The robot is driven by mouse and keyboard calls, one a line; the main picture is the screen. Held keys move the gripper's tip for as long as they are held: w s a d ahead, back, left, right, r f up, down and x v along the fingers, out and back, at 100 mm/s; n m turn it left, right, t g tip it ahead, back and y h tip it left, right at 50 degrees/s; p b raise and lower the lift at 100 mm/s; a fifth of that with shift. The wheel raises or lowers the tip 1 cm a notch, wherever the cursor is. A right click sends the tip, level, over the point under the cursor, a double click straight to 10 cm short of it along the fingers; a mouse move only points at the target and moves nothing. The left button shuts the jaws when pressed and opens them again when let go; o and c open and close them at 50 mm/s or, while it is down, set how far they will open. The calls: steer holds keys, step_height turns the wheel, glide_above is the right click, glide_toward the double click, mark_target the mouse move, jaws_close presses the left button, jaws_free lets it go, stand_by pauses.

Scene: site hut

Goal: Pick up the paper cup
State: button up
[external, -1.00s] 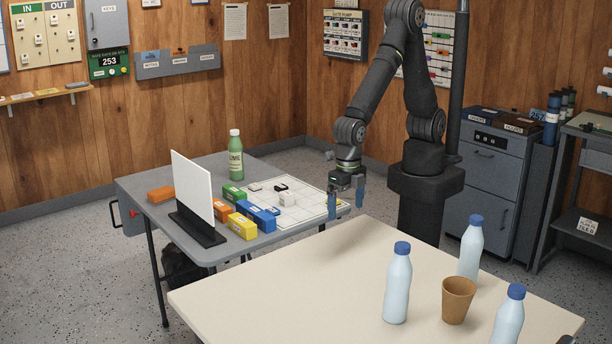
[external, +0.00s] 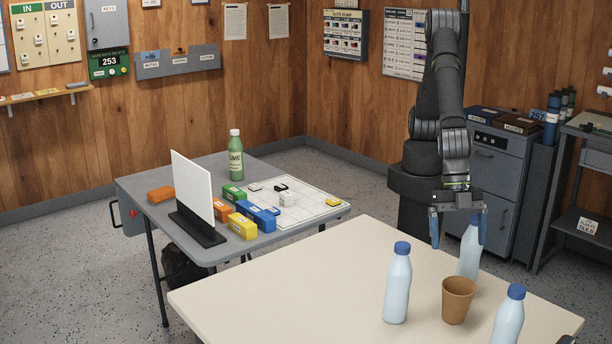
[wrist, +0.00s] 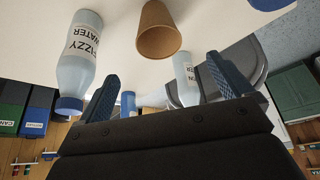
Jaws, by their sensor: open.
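The brown paper cup (external: 457,301) stands upright on the cream table, among several pale blue bottles with blue caps. It also shows near the top middle of the wrist view (wrist: 158,32), ahead of the fingers and apart from them. My gripper (external: 459,232) is open and empty, above the far edge of the table, behind the cup and higher than it. In the wrist view my two blue fingers (wrist: 168,88) are spread wide with nothing held between them.
One bottle (external: 397,284) stands left of the cup, one (external: 470,250) behind it near my gripper, and one (external: 508,316) at its front right. The cream table (external: 300,285) is clear on its left. A grey table (external: 150,187) holds blocks, a white panel and a green bottle.

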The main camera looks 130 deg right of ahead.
glide_toward(459, 316)
steer(key=shift+s+x, duration=0.2)
steer(key=shift+x, duration=2.35)
steer(key=shift+d+f, duration=0.1)
steer(key=c, duration=1)
